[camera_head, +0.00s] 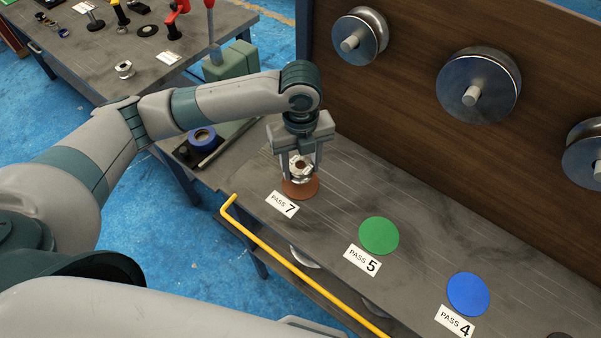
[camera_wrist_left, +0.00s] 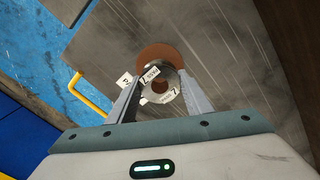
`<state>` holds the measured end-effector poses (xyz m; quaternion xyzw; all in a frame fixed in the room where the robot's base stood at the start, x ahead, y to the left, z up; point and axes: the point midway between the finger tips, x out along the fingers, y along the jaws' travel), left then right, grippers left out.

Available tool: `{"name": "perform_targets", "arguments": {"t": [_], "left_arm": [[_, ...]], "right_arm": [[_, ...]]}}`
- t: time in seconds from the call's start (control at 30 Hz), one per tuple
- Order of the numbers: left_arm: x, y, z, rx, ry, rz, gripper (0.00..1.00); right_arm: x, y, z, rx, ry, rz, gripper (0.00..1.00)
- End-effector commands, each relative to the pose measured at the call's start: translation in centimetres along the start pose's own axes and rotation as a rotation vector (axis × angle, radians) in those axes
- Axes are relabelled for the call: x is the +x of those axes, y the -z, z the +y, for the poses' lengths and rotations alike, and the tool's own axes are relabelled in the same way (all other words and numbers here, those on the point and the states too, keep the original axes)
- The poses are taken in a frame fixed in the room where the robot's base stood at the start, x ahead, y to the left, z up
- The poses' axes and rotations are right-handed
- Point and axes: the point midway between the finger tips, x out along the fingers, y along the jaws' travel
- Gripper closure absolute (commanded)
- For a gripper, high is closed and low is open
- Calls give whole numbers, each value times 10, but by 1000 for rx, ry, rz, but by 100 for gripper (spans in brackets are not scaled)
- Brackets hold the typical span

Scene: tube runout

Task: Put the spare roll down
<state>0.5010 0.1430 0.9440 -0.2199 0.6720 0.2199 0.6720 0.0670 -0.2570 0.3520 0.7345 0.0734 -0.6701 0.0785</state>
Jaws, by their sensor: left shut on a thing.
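The spare roll (camera_head: 300,168) is a small metal ring with white labels on it. My left gripper (camera_head: 301,176) points down and is shut on it. In the left wrist view the roll (camera_wrist_left: 163,88) sits between the two fingers (camera_wrist_left: 160,98). The disc also shows in the left wrist view (camera_wrist_left: 160,54). I cannot tell whether the roll touches the disc. My right gripper is not in view.
A green disc (camera_head: 379,236) by PASS 5 and a blue disc (camera_head: 468,294) by PASS 4 lie bare on the grey bench (camera_head: 335,215). A yellow rail (camera_head: 300,269) runs along its front edge. Large metal rolls (camera_head: 479,85) stick out from the brown back panel (camera_head: 415,95).

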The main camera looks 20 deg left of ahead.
Motion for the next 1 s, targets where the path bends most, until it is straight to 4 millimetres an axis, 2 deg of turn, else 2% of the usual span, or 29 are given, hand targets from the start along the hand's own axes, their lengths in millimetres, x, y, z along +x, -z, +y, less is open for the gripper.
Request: {"name": "perform_targets", "arguments": {"t": [0.17,0.5,0.9,0.93,1.0], "left_arm": [[6,0,0,-1,-1,1,93],[38,0,0,0,0,0,93],[42,0,0,0,1,-1,93],[42,0,0,0,1,-1,47],[42,0,0,0,0,-1,36]], "right_arm": [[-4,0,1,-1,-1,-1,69],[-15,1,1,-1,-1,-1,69],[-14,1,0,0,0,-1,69],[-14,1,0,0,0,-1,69],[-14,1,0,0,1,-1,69]]}}
